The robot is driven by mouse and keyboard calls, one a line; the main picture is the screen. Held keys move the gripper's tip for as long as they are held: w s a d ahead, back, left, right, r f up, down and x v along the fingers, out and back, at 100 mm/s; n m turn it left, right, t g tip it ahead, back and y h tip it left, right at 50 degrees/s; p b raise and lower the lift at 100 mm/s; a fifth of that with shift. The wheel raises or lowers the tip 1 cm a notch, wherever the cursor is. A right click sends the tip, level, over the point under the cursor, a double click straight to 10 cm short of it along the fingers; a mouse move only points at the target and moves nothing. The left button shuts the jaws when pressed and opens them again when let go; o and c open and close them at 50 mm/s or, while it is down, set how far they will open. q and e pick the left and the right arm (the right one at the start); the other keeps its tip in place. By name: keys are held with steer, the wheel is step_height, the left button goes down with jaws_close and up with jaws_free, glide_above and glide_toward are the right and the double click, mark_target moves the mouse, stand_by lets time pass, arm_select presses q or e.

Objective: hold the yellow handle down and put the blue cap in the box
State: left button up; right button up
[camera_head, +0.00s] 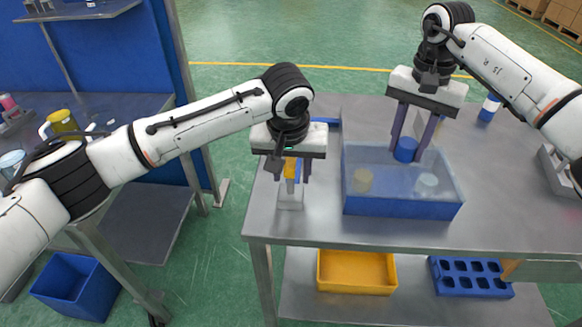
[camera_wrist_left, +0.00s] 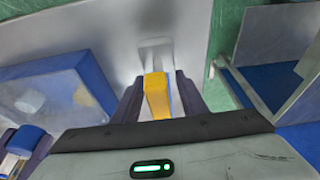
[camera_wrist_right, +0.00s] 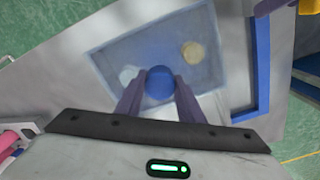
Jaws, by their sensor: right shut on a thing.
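The yellow handle (camera_head: 290,168) sits upright on a small press with a pale base (camera_head: 290,200) near the table's front left. My left gripper (camera_head: 293,178) has its fingers on either side of the handle, with a slim gap beside it; the handle also shows in the left wrist view (camera_wrist_left: 157,97). The blue cap (camera_head: 405,149) is between the fingers of my right gripper (camera_head: 414,158), which is shut on it. It also shows in the right wrist view (camera_wrist_right: 158,84). The cap is over the blue box (camera_head: 402,206), around the level of its pale upper part.
A tan round piece (camera_head: 362,180) and a whitish one (camera_head: 427,184) are in the box. A blue and white bottle (camera_head: 489,108) stands at the back right. A yellow tray (camera_head: 357,271) and a blue rack (camera_head: 470,277) are on the lower shelf. The table's right side is mostly clear.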

arm_select(q)
jaws_close()
